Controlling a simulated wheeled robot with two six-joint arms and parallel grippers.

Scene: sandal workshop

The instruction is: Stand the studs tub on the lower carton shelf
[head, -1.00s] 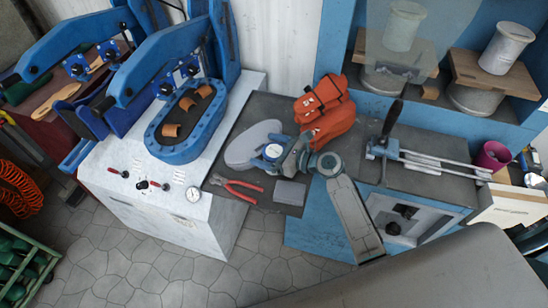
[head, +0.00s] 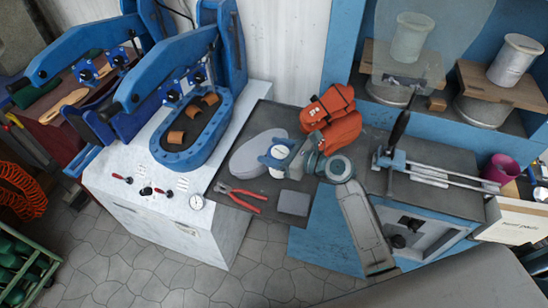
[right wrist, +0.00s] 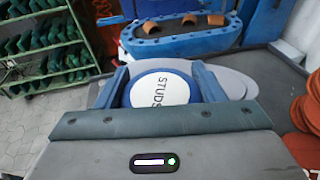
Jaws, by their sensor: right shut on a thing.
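The studs tub (head: 279,155) is small and white with blue parts. It is in my right gripper (head: 282,152), over the dark bench top beside a grey oval pad. In the right wrist view its round white top (right wrist: 160,89) reads "STUDS" inside a blue rim, between the two blue-grey fingers. My right gripper is shut on it. I cannot tell how far its base is above the bench. My left gripper is not in view. I cannot make out a lower carton shelf for certain.
A blue press (head: 190,130) stands left, a lever tool (head: 394,150) right. Blue shelving (head: 465,130) holds spools. A carton (head: 515,222) is at the right edge.

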